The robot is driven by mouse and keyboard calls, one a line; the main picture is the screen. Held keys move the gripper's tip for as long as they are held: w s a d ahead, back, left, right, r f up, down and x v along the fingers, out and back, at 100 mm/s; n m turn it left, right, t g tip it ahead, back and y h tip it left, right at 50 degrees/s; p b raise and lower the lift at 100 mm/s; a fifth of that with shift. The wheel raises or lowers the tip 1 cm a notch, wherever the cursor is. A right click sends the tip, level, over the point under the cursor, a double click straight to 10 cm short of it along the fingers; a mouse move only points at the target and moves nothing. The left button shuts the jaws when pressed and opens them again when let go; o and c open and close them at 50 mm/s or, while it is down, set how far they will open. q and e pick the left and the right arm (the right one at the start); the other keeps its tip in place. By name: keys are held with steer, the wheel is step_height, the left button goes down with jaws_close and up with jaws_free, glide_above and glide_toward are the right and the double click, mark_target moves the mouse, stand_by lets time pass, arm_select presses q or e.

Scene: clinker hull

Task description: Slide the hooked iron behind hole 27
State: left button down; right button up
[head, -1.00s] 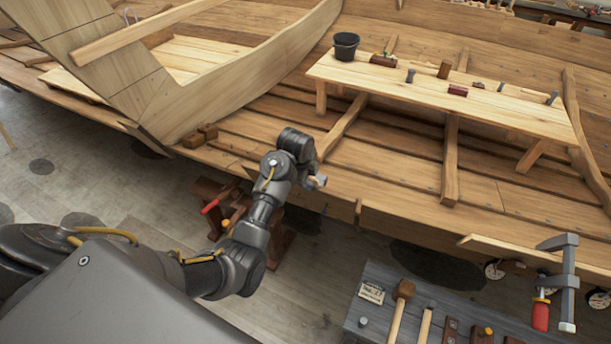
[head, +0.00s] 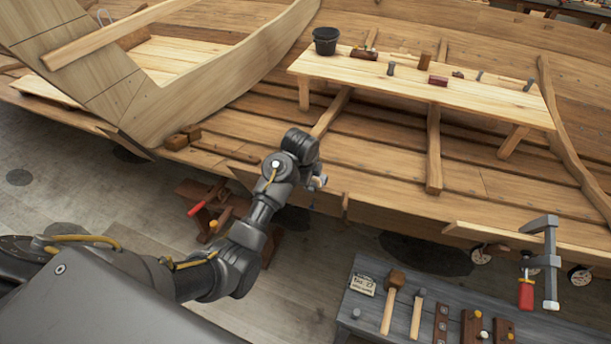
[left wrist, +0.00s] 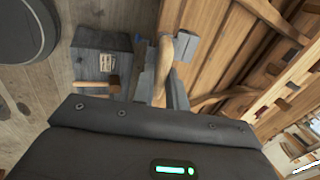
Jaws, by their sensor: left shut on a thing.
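My left gripper (head: 318,182) is beside the outer edge of the hull planking (head: 400,205), above the floor gap. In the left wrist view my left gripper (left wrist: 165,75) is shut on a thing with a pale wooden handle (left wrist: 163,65). A grey part beside the handle may be the hooked iron or a finger; I cannot tell. The hook's shape is not clear in either view. No single numbered hole can be made out on the hull. A card (head: 362,285) on the grey bench carries small lettering that seems to include 27. My right gripper is not in view.
The grey bench (head: 350,318) at lower right holds a mallet (head: 397,279), a hammer and other tools. A red-handled clamp (head: 549,260) grips the hull edge. A plank table (head: 400,90) with a black bucket (head: 326,40) stands inside the hull. A brown trestle (head: 265,245) stands below my arm.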

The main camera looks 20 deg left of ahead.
arm_select(q)
steer(key=shift+d, duration=0.2)
steer(key=shift+d, duration=0.2)
steer(key=shift+r, duration=0.1)
stand_by(0.7)
steer(key=c, duration=1.3)
jaws_free()
steer(key=shift+r, duration=4.05)
